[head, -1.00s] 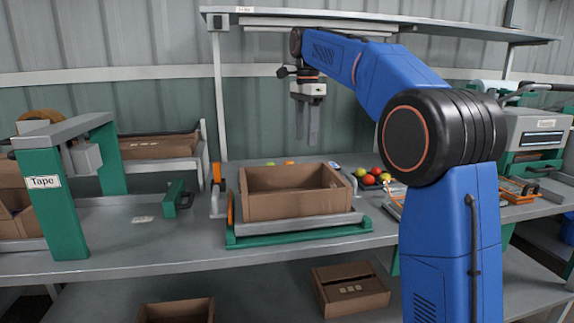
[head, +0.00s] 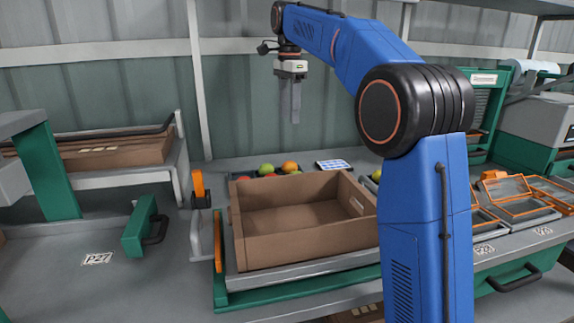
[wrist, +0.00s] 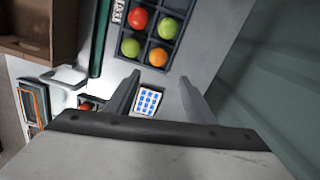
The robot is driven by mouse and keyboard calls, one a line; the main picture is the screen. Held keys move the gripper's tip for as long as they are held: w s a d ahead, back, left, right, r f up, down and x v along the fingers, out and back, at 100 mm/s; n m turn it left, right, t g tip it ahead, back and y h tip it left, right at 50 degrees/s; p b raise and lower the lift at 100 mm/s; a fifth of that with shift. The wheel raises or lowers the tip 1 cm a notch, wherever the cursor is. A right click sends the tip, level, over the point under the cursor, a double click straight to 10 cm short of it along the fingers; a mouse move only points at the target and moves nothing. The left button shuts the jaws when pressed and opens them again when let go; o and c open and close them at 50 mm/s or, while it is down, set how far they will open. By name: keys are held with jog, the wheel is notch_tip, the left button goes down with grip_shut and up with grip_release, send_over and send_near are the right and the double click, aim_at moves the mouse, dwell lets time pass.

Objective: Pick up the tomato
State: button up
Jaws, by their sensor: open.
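My gripper (head: 290,122) hangs fingers down, high above the bench behind the box. It is open and empty; its fingers also show in the wrist view (wrist: 160,95), apart from the tray.
An empty open cardboard box (head: 290,240) stands on a green-framed stand in front of the tomatoes. A white card with blue dots (head: 333,166) lies right of the tray. Orange-framed trays (head: 520,195) sit at the right. A shelf with a box (head: 115,152) stands at the left.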

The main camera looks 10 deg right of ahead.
send_over(290, 162)
jog(key=f, duration=1.1)
jog(key=shift+w+f, duration=0.2)
jog(key=shift+w, duration=0.2)
jog(key=shift+s+f, duration=0.2)
jog(key=shift+f, duration=2.55)
jog(key=shift+c, duration=0.7)
jog(key=c, duration=0.4)
